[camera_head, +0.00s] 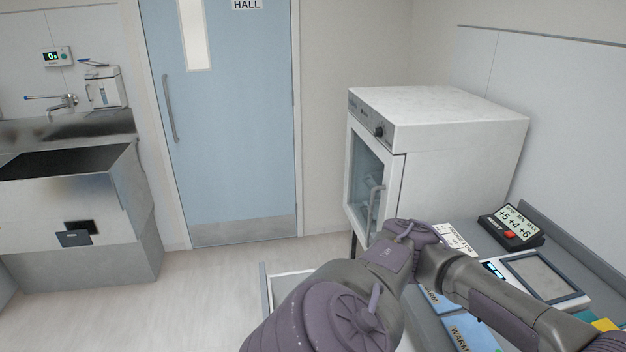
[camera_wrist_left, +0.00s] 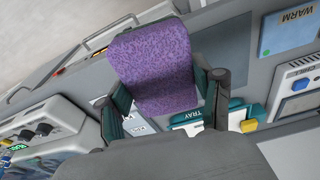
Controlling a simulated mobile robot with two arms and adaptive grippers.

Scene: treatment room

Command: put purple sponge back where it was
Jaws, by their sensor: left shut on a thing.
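The purple sponge (camera_wrist_left: 152,65), a speckled block, is between the fingers of my left gripper (camera_wrist_left: 163,98) in the left wrist view. The gripper is shut on it, with dark fingers at its left and right sides. The sponge hides part of the counter behind it. A teal label reading TRAY (camera_wrist_left: 196,115) shows just below the sponge; I cannot tell whether they touch. In the head view an arm crosses the lower right, but its gripper is out of frame. My right gripper is not seen.
A white cabinet with a glass door (camera_head: 450,135) stands behind. A device with knobs (camera_wrist_left: 45,130) lies left in the wrist view.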

